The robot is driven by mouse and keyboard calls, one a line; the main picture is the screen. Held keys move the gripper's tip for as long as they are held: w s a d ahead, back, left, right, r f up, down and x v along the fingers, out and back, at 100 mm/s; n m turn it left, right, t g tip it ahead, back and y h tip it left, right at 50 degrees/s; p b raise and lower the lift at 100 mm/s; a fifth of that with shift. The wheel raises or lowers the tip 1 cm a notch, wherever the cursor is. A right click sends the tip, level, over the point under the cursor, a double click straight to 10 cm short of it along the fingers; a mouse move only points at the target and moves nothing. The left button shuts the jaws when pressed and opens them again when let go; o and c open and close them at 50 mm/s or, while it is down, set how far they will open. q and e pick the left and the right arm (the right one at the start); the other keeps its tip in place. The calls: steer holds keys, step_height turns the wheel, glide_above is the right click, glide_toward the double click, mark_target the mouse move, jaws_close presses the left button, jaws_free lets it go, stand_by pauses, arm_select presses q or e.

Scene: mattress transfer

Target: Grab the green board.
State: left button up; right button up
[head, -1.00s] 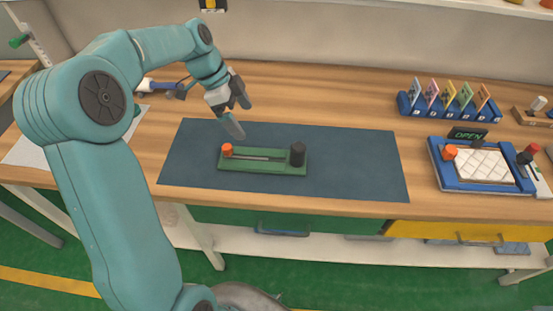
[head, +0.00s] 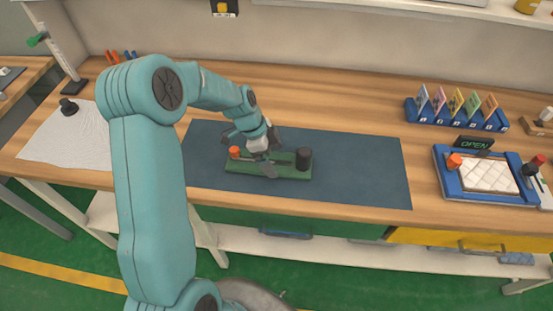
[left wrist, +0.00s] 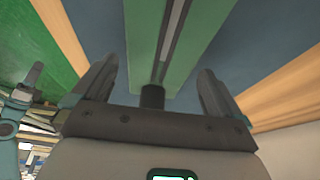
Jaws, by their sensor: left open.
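The green board (head: 300,173) lies on the dark mat, with an orange knob (head: 235,152) at its left end and a black cylinder (head: 303,158) at its right end. My left gripper (head: 266,160) is over the middle of the board, pointing down, open and hiding part of it. In the left wrist view the board (left wrist: 140,45) runs between the spread fingers of my gripper (left wrist: 158,72), with dark mat showing on both sides. I cannot tell if the fingers touch it. Grey and teal parts at that view's left edge look like my other arm; its jaws are unclear.
The dark mat (head: 365,175) is clear right of the board. A blue tray (head: 450,189) with a white quilted pad stands further right, below a blue rack (head: 455,118) of coloured cards. A white cloth (head: 75,140) lies on the left of the wooden bench.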

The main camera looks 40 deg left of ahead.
arm_select(q)
steer(key=shift+x, duration=0.9)
steer(key=shift+r, duration=0.15)
steer(key=c, duration=1.2)
